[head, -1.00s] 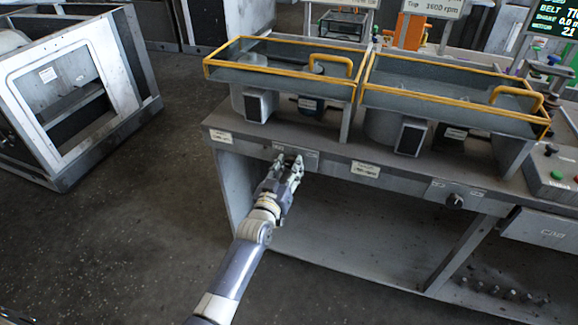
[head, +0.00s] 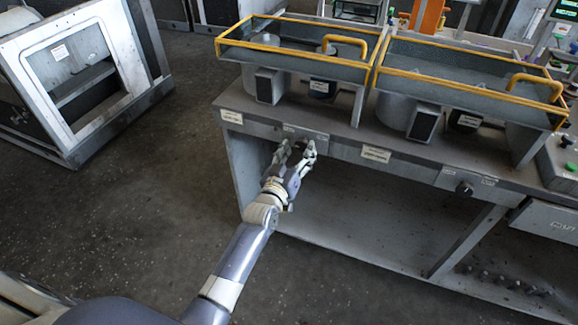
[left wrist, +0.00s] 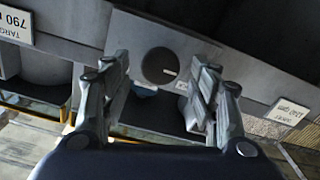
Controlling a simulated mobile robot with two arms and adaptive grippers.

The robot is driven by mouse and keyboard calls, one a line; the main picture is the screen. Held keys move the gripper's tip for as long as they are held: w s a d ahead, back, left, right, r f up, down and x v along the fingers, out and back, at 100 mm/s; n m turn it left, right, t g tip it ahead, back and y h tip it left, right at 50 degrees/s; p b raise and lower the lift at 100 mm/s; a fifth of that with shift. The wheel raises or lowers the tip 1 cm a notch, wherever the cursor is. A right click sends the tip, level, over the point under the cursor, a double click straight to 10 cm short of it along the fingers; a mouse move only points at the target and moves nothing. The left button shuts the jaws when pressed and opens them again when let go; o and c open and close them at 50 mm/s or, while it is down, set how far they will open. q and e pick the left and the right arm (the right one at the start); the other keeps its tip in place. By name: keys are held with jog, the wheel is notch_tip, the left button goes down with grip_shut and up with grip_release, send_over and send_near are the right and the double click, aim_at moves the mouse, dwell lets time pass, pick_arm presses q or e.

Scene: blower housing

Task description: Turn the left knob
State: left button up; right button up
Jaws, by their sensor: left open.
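The left knob (left wrist: 160,67) is a dark round dial with a white mark on the right part of its face, on the grey front panel in the left wrist view. My left gripper (left wrist: 158,78) is open, with one finger to each side of the knob in that view. Gaps show between the knob and both fingers, and nothing is held. In the head view my left gripper (head: 296,153) is at the bench's front panel, below the left tray, and its fingers mostly hide the knob. My right gripper is not in view.
A second dark knob (head: 464,188) is farther right on the bench front. Two trays with yellow rims, the left (head: 290,58) and right (head: 450,72), stand above the bench top. The space under the bench is largely open. A grey frame (head: 75,75) stands at the left.

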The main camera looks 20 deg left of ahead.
pick_arm(q)
jog(key=s, duration=1.1)
jog(key=shift+a, duration=0.2)
jog(key=shift+w, duration=0.1)
jog(key=s+d+f+m+g, duration=0.1)
jog(key=s+f+g, duration=0.3)
jog(key=f, duration=0.8)
jog(key=s+f+m+g, duration=0.1)
jog(key=s+f+g, duration=0.1)
jog(key=s+f, duration=0.7)
jog(key=s+d+f+m+g, duration=0.1)
jog(key=s+f+g, duration=0.2)
jog(key=f, duration=1.1)
jog(key=s+a+f+g, duration=0.1)
jog(key=s+f, duration=0.4)
jog(key=s, duration=0.5)
jog(key=s+a+f+m+g, duration=0.1)
jog(key=s+f+g, duration=0.3)
jog(key=s, duration=0.7)
jog(key=s+a+f+m+g, duration=0.1)
jog(key=s+a+f+g, duration=0.2)
jog(key=s+f, duration=0.4)
jog(key=s, duration=0.3)
jog(key=shift+s+y, duration=0.3)
